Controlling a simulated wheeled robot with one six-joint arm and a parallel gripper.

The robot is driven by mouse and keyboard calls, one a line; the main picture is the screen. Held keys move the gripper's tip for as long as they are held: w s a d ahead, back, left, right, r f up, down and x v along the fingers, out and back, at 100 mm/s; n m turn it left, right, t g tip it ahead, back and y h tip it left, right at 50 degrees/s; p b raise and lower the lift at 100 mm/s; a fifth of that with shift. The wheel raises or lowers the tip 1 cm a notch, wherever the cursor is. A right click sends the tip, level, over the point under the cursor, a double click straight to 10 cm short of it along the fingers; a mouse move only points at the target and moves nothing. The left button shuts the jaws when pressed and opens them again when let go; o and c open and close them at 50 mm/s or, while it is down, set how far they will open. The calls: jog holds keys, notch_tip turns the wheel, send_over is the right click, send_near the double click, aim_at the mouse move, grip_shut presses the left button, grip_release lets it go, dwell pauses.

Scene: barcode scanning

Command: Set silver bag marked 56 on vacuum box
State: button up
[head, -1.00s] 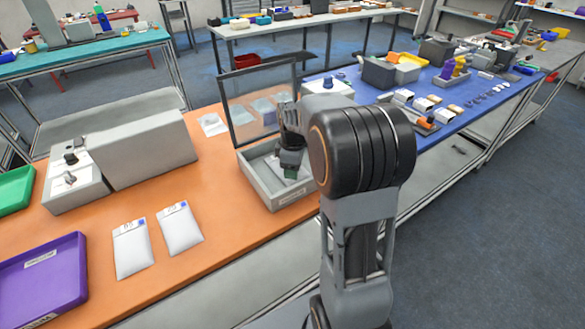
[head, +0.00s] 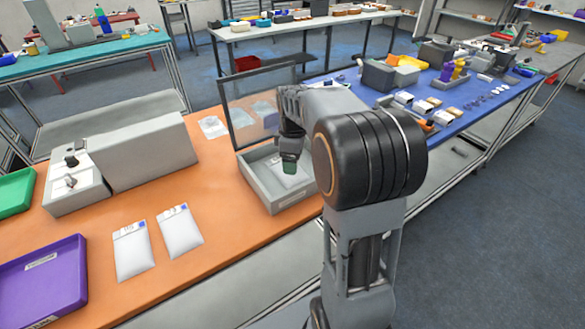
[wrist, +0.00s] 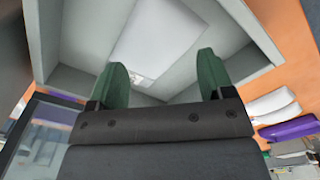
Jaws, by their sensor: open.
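The grey vacuum box (head: 258,190) stands on the orange table with its framed clear lid (head: 245,115) raised. A pale silver-white bag (head: 295,179) lies flat inside it; its marking is not readable here. The bag also shows in the wrist view (wrist: 160,38) on the box floor. My gripper (head: 289,167) points down over the box, its green fingers open and apart from the bag, with nothing between them. Two other pale bags with blue-marked labels, a left one (head: 133,254) and a right one (head: 180,234), lie on the table; their numbers are too small to read surely.
A purple tray (head: 45,285) and a green tray (head: 14,190) are at the left. A long grey machine (head: 150,150) stands behind the two bags. Several clear bags lie behind the lid. A blue table section (head: 450,103) with small parts is at the right.

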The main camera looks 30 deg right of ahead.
notch_tip(320, 180, up, 6)
jog(key=r, duration=0.1)
jog(key=s+a+f+m+t, duration=0.1)
jog(key=s+a+f+m, duration=0.2)
jog(key=s+a+m, duration=0.2)
jog(key=s+a+f+m+t, duration=0.2)
jog(key=s+a+m, duration=0.3)
jog(key=s, duration=0.6)
jog(key=shift+f, duration=0.5)
jog(key=shift+s, duration=0.1)
